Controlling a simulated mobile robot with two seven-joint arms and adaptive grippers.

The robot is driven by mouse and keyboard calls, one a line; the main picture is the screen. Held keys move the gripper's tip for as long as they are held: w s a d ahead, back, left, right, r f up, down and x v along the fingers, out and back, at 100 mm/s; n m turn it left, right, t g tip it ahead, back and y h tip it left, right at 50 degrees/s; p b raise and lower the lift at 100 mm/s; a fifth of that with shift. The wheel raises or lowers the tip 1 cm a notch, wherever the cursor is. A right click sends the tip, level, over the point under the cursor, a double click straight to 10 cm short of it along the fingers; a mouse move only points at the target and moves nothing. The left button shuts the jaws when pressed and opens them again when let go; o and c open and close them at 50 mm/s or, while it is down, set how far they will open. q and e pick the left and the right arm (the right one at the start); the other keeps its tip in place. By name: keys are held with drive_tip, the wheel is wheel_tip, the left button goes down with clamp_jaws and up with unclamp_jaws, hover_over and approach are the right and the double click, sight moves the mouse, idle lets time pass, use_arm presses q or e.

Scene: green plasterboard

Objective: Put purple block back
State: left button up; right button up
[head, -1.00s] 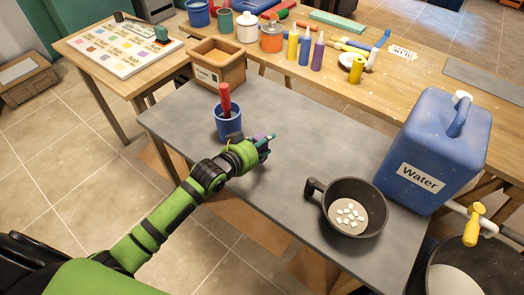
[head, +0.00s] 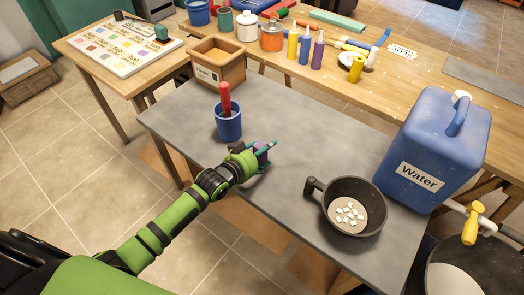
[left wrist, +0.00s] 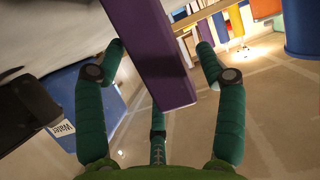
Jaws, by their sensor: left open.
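The purple block (left wrist: 150,50) looms large in the left wrist view, lying between the spread teal fingers of my left gripper (left wrist: 160,75). Gaps show on both sides of it, so the fingers are apart from it at the sides. In the head view my left gripper (head: 264,153) is at the grey table's near-left part, just right of the blue cup. A small patch of the purple block (head: 261,146) shows among its fingers; the rest is hidden. I cannot tell whether the block touches the table. My right gripper is not in view.
The blue cup (head: 228,126) with a red-handled tool stands close to my left gripper. A wooden box (head: 228,71) is behind it. A dark pan (head: 333,224) with white chips and a blue water jug (head: 433,140) stand right. The grey table's (head: 310,135) middle is clear.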

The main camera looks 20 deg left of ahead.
use_arm(q)
drive_tip(key=shift+r, duration=0.1)
drive_tip(key=v, duration=1.2)
drive_tip(key=shift+b, duration=0.3)
idle(0.9)
